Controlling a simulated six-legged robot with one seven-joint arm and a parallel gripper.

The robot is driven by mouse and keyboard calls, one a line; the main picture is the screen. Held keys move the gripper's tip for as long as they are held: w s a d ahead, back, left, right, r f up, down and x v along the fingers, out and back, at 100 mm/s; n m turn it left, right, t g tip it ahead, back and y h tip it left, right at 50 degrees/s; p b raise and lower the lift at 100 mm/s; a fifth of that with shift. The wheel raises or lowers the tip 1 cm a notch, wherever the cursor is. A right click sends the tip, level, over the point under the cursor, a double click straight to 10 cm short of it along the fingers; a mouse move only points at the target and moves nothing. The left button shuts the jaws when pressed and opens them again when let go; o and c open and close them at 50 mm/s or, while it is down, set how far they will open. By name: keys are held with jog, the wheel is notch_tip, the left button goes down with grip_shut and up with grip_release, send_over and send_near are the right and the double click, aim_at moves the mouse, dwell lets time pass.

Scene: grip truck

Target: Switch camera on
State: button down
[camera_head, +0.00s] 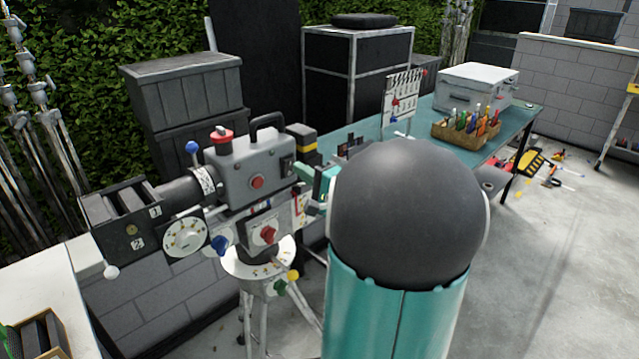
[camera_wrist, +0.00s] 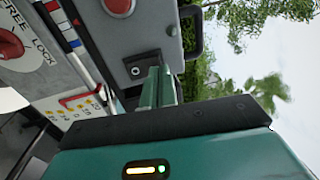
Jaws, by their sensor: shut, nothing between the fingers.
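The film camera (camera_head: 245,165) is a grey box with a lens and a black matte box, on a tripod left of centre in the head view. A round red button (camera_head: 256,182) is on its side; it also shows at the top of the wrist view (camera_wrist: 119,6). A small black square fitting with a round centre (camera_wrist: 135,71) sits near the body's lower edge in the wrist view. My gripper (camera_wrist: 157,82) is shut and empty, its teal fingers pointing at the camera body close beside this fitting. I cannot tell whether they touch. My arm partly hides the gripper in the head view.
A red knob on a FREE LOCK plate (camera_wrist: 12,48) is left of the fingers in the wrist view. The green table (camera_head: 420,128) behind holds a box of tools (camera_head: 466,128) and a grey case (camera_head: 475,88).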

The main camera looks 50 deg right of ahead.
aim_at(289, 168)
jog(key=shift+w+d+r, duration=0.15)
jog(key=shift+w, duration=0.95)
jog(key=shift+w+r+g, duration=0.15)
jog(key=shift+w+g, duration=0.15)
jog(key=shift+s, duration=0.1)
